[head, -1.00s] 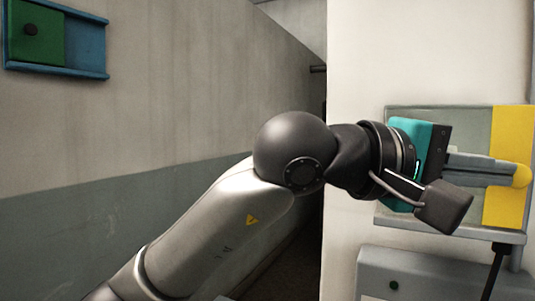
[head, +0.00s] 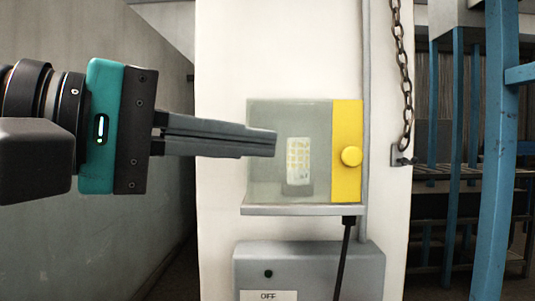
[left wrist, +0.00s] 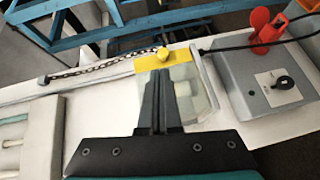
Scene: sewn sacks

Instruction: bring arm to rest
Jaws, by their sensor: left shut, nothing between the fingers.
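My left gripper (head: 275,143) reaches in from the left in the head view, its two grey fingers shut together with nothing between them. Its tips show in front of the clear cover of a wall box, left of the yellow strip (head: 346,115) and its round yellow knob (head: 351,157). A pale keypad (head: 298,158) shows behind the clear cover, which looks closed. In the left wrist view the shut fingers (left wrist: 160,72) point at the yellow strip and knob (left wrist: 163,53). I cannot tell whether the tips touch the cover. My right gripper is not in view.
The box sits on a white pillar (head: 290,50). Below is a grey box (head: 310,260) labelled OFF; the left wrist view shows its dark switch (left wrist: 285,83) and a red part (left wrist: 265,30). A chain (head: 402,80) and blue frame (head: 500,150) stand to the right.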

